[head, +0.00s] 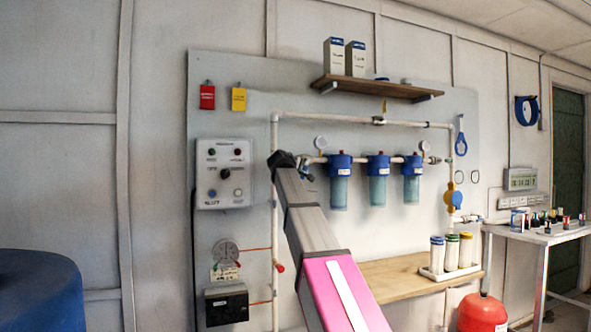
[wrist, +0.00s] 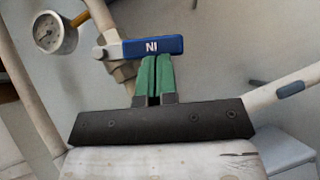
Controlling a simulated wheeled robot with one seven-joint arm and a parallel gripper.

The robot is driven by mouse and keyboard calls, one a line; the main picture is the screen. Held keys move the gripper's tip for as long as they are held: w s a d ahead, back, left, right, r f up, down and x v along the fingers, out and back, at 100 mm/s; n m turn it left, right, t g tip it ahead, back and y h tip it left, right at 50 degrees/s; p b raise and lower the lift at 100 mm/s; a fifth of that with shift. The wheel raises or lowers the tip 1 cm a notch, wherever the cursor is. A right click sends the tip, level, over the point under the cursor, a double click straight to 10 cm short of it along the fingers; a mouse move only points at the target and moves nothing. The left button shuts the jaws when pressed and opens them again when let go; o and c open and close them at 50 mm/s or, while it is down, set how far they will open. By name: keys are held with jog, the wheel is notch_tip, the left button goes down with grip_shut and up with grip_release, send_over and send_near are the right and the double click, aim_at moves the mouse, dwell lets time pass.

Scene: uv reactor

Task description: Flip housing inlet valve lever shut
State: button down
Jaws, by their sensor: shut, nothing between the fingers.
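The inlet valve lever (wrist: 165,46) is a blue bar with white letters that look like "IN" seen upside down. In the wrist view it lies nearly level, crosswise to the pale pipe piece (wrist: 100,15) at its left end. My gripper (wrist: 153,60) has green fingers pressed together, with their tips right at the lever's lower edge; I cannot tell whether they touch it. Nothing is between the fingers. In the head view my gripper (head: 283,158) is a dark shape left of the blue-capped filter housings (head: 340,167), and it hides the lever there.
A round pressure gauge (wrist: 54,33) sits close to the lever's left. White pipes (head: 274,220) frame the wall panel. A control box (head: 223,173) is left of my arm. A wooden bench (head: 400,279) with white canisters stands below the housings. A blue barrel (head: 40,290) stands front left.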

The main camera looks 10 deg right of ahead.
jog(key=shift+w+d+f+n+t+h, duration=0.2)
jog(key=shift+d+f+n+t+h, duration=0.55)
jog(key=shift+d, duration=0.3)
jog(key=shift+s+f, duration=0.1)
jog(key=v, duration=1)
jog(key=shift+s+a, duration=0.2)
jog(key=shift+s, duration=0.1)
